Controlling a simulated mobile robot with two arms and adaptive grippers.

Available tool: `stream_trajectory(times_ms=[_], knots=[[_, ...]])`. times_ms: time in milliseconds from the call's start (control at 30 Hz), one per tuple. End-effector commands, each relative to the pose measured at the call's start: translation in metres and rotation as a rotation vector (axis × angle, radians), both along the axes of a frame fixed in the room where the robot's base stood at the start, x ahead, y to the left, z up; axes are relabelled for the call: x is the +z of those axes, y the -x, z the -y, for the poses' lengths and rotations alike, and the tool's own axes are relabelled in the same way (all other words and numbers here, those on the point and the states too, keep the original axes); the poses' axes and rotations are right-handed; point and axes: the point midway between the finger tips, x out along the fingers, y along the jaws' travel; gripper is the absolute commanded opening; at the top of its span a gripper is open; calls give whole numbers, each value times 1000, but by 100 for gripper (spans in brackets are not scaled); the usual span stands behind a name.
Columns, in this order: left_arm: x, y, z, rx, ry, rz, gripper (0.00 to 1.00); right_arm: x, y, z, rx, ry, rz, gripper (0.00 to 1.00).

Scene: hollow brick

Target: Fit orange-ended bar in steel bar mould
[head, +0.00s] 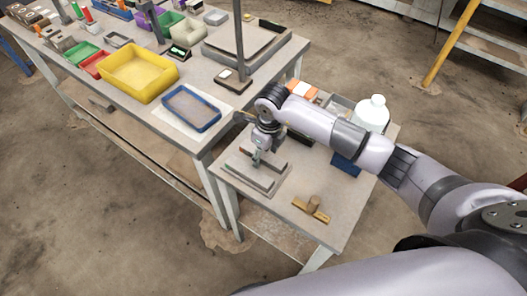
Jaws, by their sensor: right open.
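A grey metal mould (263,186) with a recess and raised sides lies on the small table, which I take for the steel bar mould. My right gripper (257,163) points down just over it, open, with small green parts at its fingers. I cannot tell whether anything lies between the fingers or in the recess, as the gripper covers part of it. I cannot make out the orange-ended bar for certain. An orange and white thing (302,90) lies at the back of the small table, partly behind my arm. My left gripper is not in view.
A brass-coloured piece with an upright knob (312,207) lies right of the mould. A white bottle (372,113) and a blue block (346,164) stand near my right arm. The long bench holds a blue tray (192,122) and yellow bin (138,87).

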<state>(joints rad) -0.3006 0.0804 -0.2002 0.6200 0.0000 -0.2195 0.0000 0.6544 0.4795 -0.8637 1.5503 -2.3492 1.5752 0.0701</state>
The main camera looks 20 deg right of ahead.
Motion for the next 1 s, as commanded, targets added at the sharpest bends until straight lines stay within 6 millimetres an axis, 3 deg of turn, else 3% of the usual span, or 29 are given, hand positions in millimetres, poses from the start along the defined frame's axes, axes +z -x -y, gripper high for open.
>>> stream_trajectory(times_ms=[167,633,800,1000], knots=[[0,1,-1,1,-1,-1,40,13,-1,1,1,-2,4,53],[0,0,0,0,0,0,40,103,5,8,1,0,4,53],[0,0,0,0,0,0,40,117,7,9,-1,0,1,53],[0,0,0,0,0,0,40,120,8,9,-1,-1,-1,53]])
